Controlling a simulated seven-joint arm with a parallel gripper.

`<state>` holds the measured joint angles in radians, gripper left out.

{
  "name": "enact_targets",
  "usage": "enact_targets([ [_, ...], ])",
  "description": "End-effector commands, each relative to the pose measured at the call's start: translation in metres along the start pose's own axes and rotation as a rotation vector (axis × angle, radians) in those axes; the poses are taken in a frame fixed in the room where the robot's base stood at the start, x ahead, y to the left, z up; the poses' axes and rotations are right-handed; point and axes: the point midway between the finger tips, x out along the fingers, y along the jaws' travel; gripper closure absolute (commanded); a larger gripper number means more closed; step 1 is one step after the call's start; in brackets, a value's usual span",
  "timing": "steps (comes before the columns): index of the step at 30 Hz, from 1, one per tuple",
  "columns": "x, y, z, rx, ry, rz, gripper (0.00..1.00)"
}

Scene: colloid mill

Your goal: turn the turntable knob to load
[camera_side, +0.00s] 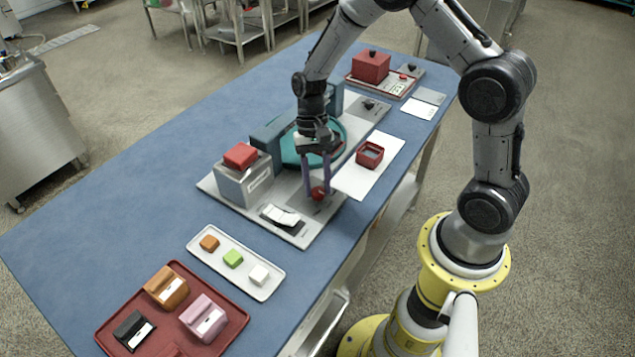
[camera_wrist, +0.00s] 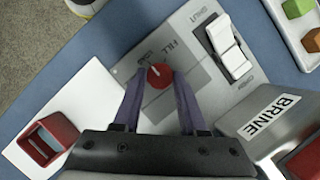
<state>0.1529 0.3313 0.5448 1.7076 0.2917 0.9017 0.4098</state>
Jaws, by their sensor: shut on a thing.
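A round red knob (camera_wrist: 158,75) with a light pointer mark sits on a grey panel (camera_wrist: 195,100). A label that seems to read FILL is printed beside it, and another small marking nearby is too small to read. The red knob also shows in the side view (camera_side: 318,194), near the panel's front edge. My gripper (camera_side: 318,188) points down with its purple fingers on both sides of the red knob, shut on it. The wrist view shows the fingertips (camera_wrist: 157,76) at the knob's sides. A teal round turntable (camera_side: 294,152) lies behind my gripper, partly hidden by it.
A white rocker switch (camera_side: 280,215) and a grey BRINE box (camera_side: 243,184) with a red block (camera_side: 240,155) stand close by. A red open box (camera_side: 370,154) sits on a white sheet (camera_side: 352,180). A black knob (camera_side: 369,104) is farther back. The blue table's left side is clear.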

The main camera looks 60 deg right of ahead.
Motion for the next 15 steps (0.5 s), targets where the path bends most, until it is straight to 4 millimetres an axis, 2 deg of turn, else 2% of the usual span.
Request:
enact_targets([
  [7, -0.0013, -0.0003, -0.0001, 0.000, 0.001, -0.001, 1.00],
  [8, -0.0013, -0.0003, -0.0001, 0.000, 0.001, -0.001, 0.57],
  [12, -0.0010, -0.0002, -0.0001, 0.000, 0.001, -0.001, 0.31],
  [15, -0.0007, -0.0002, -0.0001, 0.001, 0.001, -0.001, 0.29],
])
